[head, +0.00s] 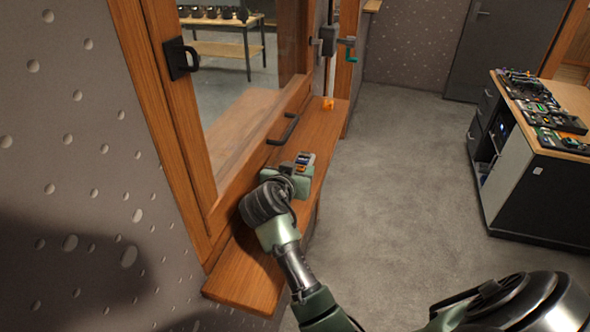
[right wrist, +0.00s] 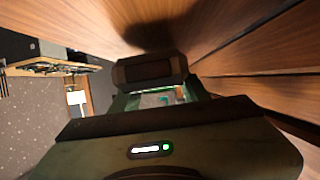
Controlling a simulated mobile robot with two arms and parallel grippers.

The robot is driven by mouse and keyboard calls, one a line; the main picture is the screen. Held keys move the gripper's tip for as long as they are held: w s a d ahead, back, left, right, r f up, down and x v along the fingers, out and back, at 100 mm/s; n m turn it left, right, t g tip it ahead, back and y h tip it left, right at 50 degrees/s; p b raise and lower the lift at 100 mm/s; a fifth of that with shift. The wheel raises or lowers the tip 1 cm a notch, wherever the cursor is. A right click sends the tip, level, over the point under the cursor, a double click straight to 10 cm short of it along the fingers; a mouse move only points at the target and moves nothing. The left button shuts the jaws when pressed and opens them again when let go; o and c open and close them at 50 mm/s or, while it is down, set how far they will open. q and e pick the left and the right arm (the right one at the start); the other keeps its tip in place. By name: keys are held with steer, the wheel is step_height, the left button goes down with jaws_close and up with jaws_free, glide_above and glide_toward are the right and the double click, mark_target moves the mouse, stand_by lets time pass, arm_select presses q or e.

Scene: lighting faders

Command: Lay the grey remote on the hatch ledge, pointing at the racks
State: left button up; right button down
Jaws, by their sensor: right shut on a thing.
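The hatch ledge (head: 245,272) is a long brown wooden shelf under the glazed hatch. My right gripper (head: 298,170) is low over the middle of the ledge and shut on the grey remote (head: 304,160). Only the remote's far end, with a small blue patch, shows beyond the jaws; my gripper hides the rest. I cannot tell whether the remote touches the ledge. In the right wrist view my gripper (right wrist: 158,92) hides most of the remote, and wood with a dark shadow lies close by. My left gripper is not in view.
A black handle (head: 283,129) on the hatch frame is close behind my right gripper. The near end of the ledge is bare. A bench with devices (head: 545,110) stands at right, across open floor.

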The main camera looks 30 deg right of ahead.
steer(key=shift+w+a+f+p, duration=0.15)
steer(key=shift+w+f+p, duration=0.1)
steer(key=shift+p, duration=0.1)
steer(key=shift+f, duration=0.2)
steer(key=shift+w+a+f, duration=0.1)
steer(key=shift+f, duration=0.25)
steer(key=c, duration=0.7)
jaws_free()
steer(key=shift+r, duration=0.1)
